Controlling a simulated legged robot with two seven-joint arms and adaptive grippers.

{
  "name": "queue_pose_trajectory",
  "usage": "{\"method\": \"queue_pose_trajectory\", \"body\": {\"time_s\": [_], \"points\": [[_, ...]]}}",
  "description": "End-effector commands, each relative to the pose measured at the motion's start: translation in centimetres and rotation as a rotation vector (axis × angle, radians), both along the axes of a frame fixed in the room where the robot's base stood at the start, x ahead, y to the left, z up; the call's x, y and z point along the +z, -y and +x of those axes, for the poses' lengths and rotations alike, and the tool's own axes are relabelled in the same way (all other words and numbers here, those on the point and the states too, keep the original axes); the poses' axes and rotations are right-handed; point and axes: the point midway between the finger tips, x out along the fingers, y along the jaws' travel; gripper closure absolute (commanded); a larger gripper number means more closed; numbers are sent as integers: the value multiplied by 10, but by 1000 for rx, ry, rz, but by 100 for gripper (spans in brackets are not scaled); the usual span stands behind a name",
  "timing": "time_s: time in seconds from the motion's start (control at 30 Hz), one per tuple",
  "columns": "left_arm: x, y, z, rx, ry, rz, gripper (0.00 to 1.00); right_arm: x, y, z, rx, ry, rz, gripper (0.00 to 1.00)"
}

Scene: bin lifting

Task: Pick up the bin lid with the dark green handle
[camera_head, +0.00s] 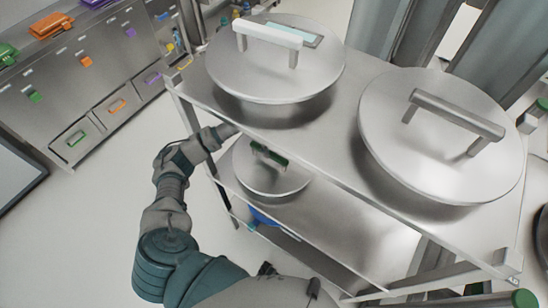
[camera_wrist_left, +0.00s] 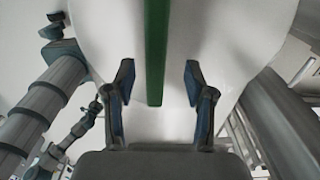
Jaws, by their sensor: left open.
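The bin lid with the dark green handle (camera_head: 262,180) is round and metallic. It lies on the lower shelf of the cart, partly hidden by the top shelf. Its dark green handle (camera_head: 268,153) stands up near the shelf edge. In the left wrist view the lid (camera_wrist_left: 225,40) fills the upper middle, and the handle (camera_wrist_left: 156,45) runs down the centre. My left gripper (camera_wrist_left: 158,78) is open, with one finger on each side of the handle's line and a visible gap on both sides. In the head view its fingers are hidden by the top shelf. My right gripper is not visible.
The cart's top shelf (camera_head: 335,130) is just above my left forearm. It holds a lid with a white handle (camera_head: 270,75) and a lid with a grey handle (camera_head: 440,140). Drawers (camera_head: 90,80) stand at the left. The floor (camera_head: 90,220) left of my arm is clear.

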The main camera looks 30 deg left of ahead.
Motion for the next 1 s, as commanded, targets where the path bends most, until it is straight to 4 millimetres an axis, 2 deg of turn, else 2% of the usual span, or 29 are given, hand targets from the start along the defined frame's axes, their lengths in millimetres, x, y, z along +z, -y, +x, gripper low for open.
{"method": "queue_pose_trajectory", "body": {"time_s": [0.4, 1.0], "points": [[-59, -5, 0, -3, -4, -2, 46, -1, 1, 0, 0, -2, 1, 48], [-65, -5, 1, -3, -1, -3, 46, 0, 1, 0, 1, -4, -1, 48]]}}
